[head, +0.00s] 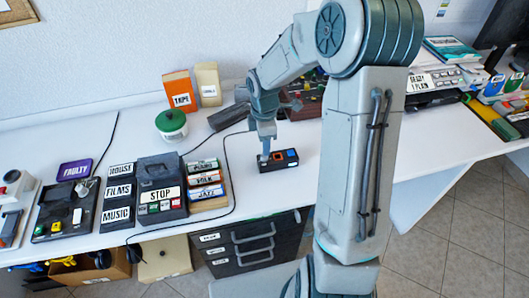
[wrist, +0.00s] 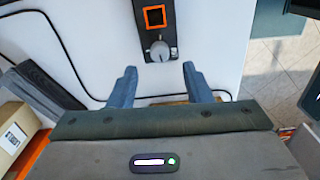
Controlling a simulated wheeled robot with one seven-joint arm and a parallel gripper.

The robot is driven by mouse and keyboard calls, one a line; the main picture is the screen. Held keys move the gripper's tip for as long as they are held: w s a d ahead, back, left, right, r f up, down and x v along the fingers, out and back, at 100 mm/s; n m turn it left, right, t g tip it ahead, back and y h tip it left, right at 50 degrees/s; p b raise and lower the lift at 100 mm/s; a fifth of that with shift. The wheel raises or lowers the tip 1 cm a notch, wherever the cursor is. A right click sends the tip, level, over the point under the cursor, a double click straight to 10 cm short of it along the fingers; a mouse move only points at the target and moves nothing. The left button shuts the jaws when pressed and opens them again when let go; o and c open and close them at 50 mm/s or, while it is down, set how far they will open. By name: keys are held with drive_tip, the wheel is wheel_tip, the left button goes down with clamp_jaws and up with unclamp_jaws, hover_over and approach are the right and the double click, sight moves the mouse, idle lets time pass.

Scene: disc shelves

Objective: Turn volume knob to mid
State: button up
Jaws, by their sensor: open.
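A small black control box (head: 279,160) lies on the white table in the head view. It has a blue square and an orange-framed square on top. In the wrist view the box (wrist: 155,30) shows an orange-framed square and a grey knob (wrist: 160,50) at its near end. The knob has a small pointer end facing my gripper. My gripper (wrist: 157,88) is open, with one finger to each side of the knob's line and the knob just beyond the fingertips. In the head view my gripper (head: 266,157) points down over the left end of the box. Contact cannot be told.
A black cable (wrist: 70,62) runs across the table near the box. Left of it stand labelled boxes such as JAZZ (head: 207,192) and a black STOP case (head: 160,188). A green-lidded tub (head: 171,124) stands behind. The table right of the box is clear.

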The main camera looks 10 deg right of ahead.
drive_tip(key=shift+f, duration=2.75)
clamp_jaws()
